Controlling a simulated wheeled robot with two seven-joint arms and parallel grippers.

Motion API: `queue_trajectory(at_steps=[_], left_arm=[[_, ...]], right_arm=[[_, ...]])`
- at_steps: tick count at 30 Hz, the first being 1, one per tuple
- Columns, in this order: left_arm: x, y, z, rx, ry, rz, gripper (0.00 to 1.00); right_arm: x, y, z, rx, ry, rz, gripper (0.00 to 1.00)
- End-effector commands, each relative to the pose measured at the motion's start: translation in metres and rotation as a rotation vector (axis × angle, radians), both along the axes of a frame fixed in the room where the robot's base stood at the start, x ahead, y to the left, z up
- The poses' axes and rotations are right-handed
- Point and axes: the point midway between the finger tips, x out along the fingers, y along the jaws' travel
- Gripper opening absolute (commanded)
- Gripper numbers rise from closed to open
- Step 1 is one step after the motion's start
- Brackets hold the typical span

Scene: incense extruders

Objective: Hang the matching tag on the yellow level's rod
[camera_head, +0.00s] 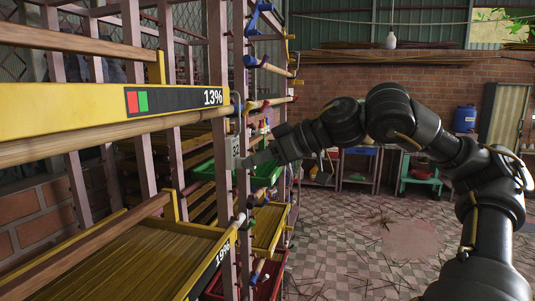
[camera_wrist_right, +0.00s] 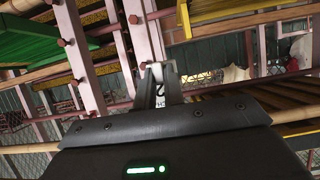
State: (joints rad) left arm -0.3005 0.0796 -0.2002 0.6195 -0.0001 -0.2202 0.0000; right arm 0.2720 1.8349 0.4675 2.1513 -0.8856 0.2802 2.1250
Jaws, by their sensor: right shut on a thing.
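My right gripper (camera_head: 250,160) reaches in from the right to the rack's front post. It is shut on a small pale tag (camera_head: 235,148) with dark characters, partly readable as "32". In the right wrist view the tag (camera_wrist_right: 159,97) sits between the fingers (camera_wrist_right: 157,78), its print mostly hidden. A yellow level (camera_head: 60,109) marked 13% is at the left, with a wooden rod (camera_head: 110,132) along its lower edge. The tag is below and close to this rod's end; I cannot tell whether it touches. A lower yellow level (camera_head: 205,272) reads 19%. My left gripper is out of view.
Pink-brown rack posts (camera_head: 218,80) stand beside the gripper. Several rods with coloured ends (camera_head: 262,104) stick out behind it. A green tray (camera_head: 268,173) is beyond.

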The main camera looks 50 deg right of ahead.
Motion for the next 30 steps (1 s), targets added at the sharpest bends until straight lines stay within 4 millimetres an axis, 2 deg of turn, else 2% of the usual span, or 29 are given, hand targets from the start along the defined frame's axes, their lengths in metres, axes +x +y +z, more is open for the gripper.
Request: queue_trajectory(at_steps=[4,6,12,25,26,30], left_arm=[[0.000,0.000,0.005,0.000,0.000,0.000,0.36],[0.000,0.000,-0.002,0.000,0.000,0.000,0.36],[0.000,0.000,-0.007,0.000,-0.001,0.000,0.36],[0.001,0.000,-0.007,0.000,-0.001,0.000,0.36],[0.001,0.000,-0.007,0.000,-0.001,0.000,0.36],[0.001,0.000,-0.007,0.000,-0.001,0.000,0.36]], right_arm=[[0.010,0.005,-0.001,-0.001,0.004,0.000,0.00],[0.009,0.005,-0.009,0.001,0.000,0.000,0.00],[0.009,0.004,-0.017,0.001,0.000,0.000,0.00],[0.009,0.004,-0.018,0.001,0.000,0.000,0.00],[0.009,0.004,-0.018,0.001,0.000,0.000,0.14],[0.009,0.004,-0.018,0.001,0.000,0.000,0.32]])
